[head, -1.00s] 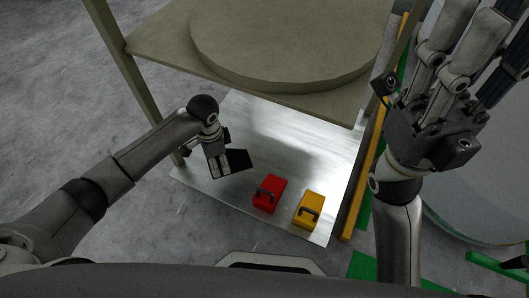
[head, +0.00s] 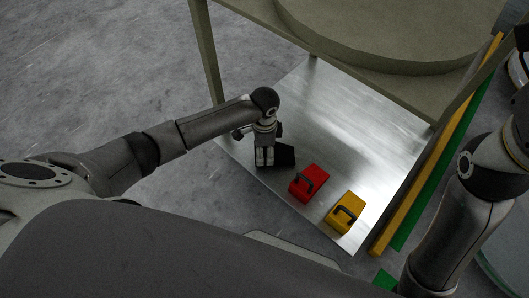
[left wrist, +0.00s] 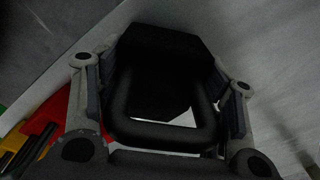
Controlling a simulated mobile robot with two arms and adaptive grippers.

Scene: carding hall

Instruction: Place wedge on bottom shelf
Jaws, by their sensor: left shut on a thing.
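My left gripper (head: 265,157) is shut on a black wedge (head: 285,155) at the near left part of the metal bottom shelf (head: 325,112). In the left wrist view the black wedge (left wrist: 165,65) is dark, with its looped handle between the fingers of my left gripper (left wrist: 163,92). I cannot tell whether its underside touches the shelf. A red wedge (head: 311,180) with a dark handle sits on the shelf just right of it. A yellow wedge (head: 347,209) sits farther right, near the front corner. My right gripper is out of view.
An upper shelf (head: 260,22) carrying a large round disc (head: 400,30) overhangs the back. A frame leg (head: 205,55) stands left of my left gripper. A yellow bar (head: 425,165) and green strip (head: 430,180) run along the right. The shelf's middle and back are bare.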

